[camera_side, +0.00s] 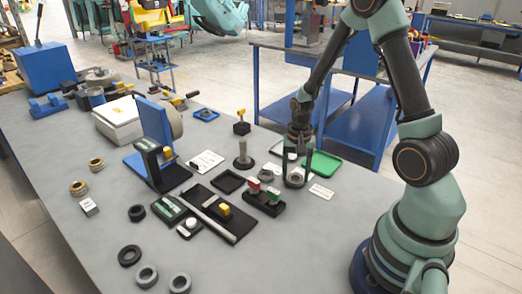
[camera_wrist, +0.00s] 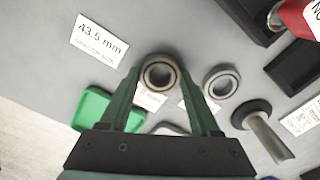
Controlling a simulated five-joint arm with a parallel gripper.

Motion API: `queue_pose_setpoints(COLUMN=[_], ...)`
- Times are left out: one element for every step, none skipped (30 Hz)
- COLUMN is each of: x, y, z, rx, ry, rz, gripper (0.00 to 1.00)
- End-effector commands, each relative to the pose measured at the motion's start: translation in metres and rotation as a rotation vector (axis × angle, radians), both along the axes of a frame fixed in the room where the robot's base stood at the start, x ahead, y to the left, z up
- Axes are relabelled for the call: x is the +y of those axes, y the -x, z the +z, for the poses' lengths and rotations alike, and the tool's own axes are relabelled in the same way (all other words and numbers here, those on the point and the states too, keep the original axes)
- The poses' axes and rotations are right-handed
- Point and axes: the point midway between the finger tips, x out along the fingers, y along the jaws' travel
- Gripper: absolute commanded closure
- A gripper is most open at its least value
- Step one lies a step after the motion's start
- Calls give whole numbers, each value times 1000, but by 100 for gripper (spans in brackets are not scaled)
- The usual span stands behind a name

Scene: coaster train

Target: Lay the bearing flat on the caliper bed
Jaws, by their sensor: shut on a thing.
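A grey metal bearing (camera_side: 295,181) is between the fingers of my gripper (camera_side: 296,176), low over the table beside the black block with red and green tops. In the wrist view, the bearing (camera_wrist: 160,90) shows as a ring between the two green fingertips (camera_wrist: 160,76), which are shut on it. Whether it touches the table is hard to tell. The caliper bed (camera_side: 205,215) appears to be the black plate with a long steel rail and a yellow-topped slider, left of my gripper. It lies apart from the bearing.
A green tray (camera_side: 322,164) lies right of my gripper. The red- and green-topped block (camera_side: 263,200) stands between my gripper and the bed. An upright steel post (camera_side: 242,155) stands behind. A second ring (camera_wrist: 221,84) is beside the held bearing. Several rings lie on the front table.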

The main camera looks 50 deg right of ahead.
Motion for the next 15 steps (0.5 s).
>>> queue_pose_setpoints(x=[0,0,0,0,0,0,0,0,0,0,0,0,0,0,0], y=[0,0,-1,-1,-1,0,0,0,-1,0,0,0,0,-1,-1], z=[3,5,7,9,10,13,14,16,18,20,21,24,25,27,29], rx=[-1,-1,-3,-3,-3,-1,-1,-2,-3,-3,-3,-2,-2,-3,-3], ry=[0,0,1,1,1,0,0,1,1,1,1,1,1,1,1], rz=[0,0,0,0,0,0,0,0,0,0,0,0,0,0,0], gripper=[92,92,92,92,92,92,92,92,92,92,92,92,92,92,92])
